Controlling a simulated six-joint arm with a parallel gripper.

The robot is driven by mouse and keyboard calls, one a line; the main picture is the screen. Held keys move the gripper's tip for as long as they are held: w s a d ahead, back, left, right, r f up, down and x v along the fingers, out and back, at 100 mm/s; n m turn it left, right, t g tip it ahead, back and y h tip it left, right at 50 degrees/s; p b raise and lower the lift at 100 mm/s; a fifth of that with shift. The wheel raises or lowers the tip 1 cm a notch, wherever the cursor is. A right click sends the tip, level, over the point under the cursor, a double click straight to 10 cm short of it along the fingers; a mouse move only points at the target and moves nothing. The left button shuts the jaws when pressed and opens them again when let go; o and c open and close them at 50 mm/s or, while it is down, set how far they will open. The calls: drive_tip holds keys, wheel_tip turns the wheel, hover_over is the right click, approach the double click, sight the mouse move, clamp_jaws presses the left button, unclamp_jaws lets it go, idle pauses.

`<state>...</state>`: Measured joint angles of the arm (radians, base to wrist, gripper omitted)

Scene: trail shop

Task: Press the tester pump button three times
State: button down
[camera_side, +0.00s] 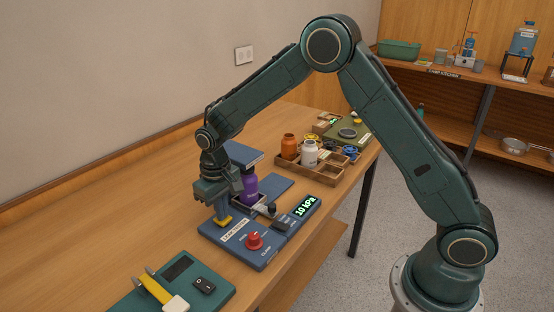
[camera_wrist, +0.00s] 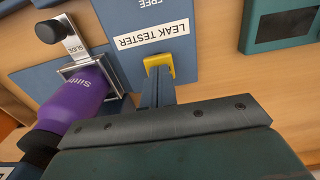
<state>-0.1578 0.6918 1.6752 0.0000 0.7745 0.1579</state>
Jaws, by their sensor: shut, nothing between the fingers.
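A black slide knob (camera_wrist: 54,29) is beside the bottle. A teal device (camera_side: 212,290) with a black switch and yellow tool is at the front left. A wooden tray (camera_side: 292,172) with orange and white bottles stands behind. Bare table lies left of the tester.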

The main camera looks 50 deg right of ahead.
drive_tip(key=shift+r, duration=1.2)
drive_tip(key=shift+r, duration=0.15)
drive_tip(key=shift+r, duration=2.35)
drive_tip(key=shift+r, duration=0.75)
drive_tip(key=shift+f, duration=3.25)
drive_tip(key=shift+f, duration=0.25)
